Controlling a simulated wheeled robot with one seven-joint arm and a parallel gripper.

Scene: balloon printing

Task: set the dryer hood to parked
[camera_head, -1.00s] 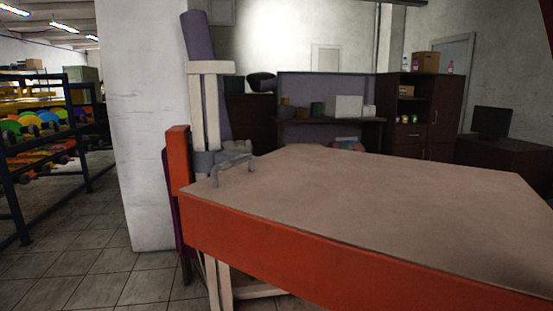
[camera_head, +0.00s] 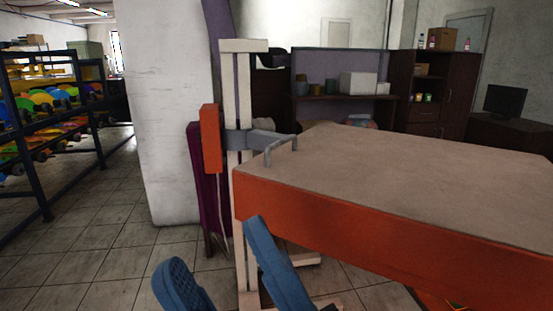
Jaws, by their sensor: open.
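The dryer hood (camera_head: 400,190) is a large orange-sided slab with a flat beige top, filling the right half of the head view. A grey handle (camera_head: 281,148) stands at its far left corner. A grey bracket (camera_head: 250,139) joins the hood to a cream upright stand (camera_head: 237,90) with an orange box (camera_head: 211,138) on its left. My gripper (camera_head: 213,253) shows as two blue fingers at the bottom, spread apart with nothing between them. It appears below the hood's left corner and touches nothing that I can tell. Its base is cut off by the frame.
A white pillar (camera_head: 165,100) stands behind and left of the stand. A dark rack (camera_head: 45,150) with colourful items is at far left. Shelves and a cabinet (camera_head: 440,100) line the back wall. The tiled floor (camera_head: 95,240) at lower left is clear.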

